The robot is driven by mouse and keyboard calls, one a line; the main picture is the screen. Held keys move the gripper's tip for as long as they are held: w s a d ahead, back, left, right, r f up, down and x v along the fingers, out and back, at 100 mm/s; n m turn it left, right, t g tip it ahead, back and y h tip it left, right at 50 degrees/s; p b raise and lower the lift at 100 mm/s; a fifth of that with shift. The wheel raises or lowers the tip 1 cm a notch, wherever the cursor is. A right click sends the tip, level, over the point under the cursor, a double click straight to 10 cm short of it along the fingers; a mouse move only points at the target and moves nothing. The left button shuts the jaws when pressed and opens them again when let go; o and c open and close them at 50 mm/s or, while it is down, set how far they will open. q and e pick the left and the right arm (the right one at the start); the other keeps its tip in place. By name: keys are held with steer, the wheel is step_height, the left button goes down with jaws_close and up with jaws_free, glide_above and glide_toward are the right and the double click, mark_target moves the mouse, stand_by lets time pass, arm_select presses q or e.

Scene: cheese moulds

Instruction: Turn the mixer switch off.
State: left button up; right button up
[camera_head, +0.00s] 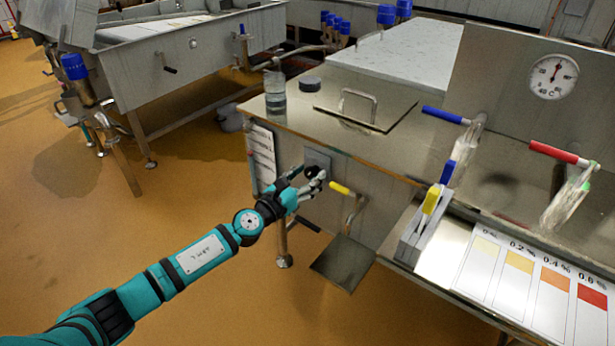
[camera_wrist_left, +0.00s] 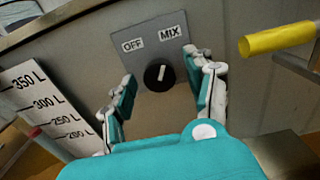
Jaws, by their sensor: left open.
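The mixer switch is a round black knob (camera_wrist_left: 160,76) with a white pointer mark, on a grey plate (camera_wrist_left: 148,38) labelled OFF at left and MIX at right. The mark points nearly straight up in the left wrist view, leaning to the MIX side. My left gripper (camera_wrist_left: 166,90) is open, with one finger on each side of the knob and visible gaps between. In the head view my left gripper (camera_head: 308,180) is at the switch plate (camera_head: 319,160) on the vat's front and partly covers it. My right gripper is not in view.
A yellow-handled valve (camera_head: 341,188) is just right of the switch, also in the left wrist view (camera_wrist_left: 278,39). A litre scale (camera_head: 262,155) is at left. A glass jar (camera_head: 275,96) and black puck (camera_head: 309,84) stand on the vat top. Open floor lies at left.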

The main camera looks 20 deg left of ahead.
arm_select(q)
jaws_close()
stand_by(0.4)
